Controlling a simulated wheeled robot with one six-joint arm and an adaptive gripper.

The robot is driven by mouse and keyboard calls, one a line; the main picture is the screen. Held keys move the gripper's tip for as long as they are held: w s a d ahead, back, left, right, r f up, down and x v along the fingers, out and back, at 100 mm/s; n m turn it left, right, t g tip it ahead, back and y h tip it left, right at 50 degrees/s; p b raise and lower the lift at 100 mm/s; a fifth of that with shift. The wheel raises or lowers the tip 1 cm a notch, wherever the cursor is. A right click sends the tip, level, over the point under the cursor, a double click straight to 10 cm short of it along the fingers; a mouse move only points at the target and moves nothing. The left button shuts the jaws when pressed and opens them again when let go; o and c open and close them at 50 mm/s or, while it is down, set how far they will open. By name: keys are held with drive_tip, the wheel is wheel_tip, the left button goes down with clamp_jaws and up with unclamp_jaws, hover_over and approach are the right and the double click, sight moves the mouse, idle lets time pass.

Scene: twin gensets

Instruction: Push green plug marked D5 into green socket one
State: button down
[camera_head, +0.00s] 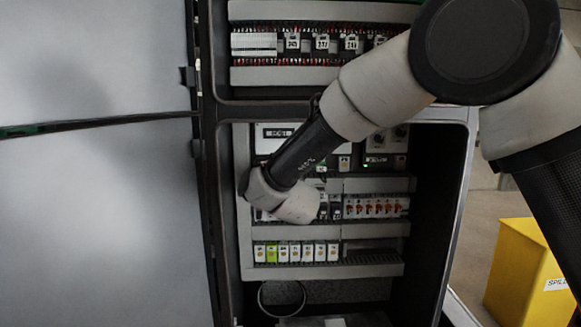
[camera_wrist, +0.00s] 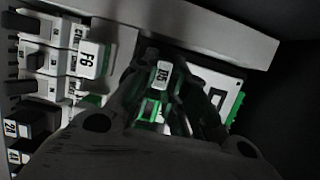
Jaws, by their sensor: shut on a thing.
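In the wrist view, a plug with a white label reading D5 (camera_wrist: 161,73) and green parts sits between the dark fingers of my gripper (camera_wrist: 162,88). My gripper is shut on this plug. Green shows just below the label, but I cannot tell how much belongs to the plug and how much to a socket behind it. Whether the plug touches a socket is hidden by the fingers. I cannot pick out green socket one for certain. In the head view my wrist covers the left of the middle rail, and the fingers and plug are hidden.
A white-labelled plug (camera_wrist: 91,58) stands left of my gripper, with dark and white modules beyond. A white module with green edge (camera_wrist: 237,106) is close on the right. A lower row of modules (camera_head: 296,252) runs beneath my wrist. The open cabinet door (camera_head: 95,220) is at left.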

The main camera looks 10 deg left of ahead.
drive_tip(key=shift+w, duration=0.1)
drive_tip(key=c, duration=1.4)
unclamp_jaws()
drive_tip(key=shift+o, duration=0.2)
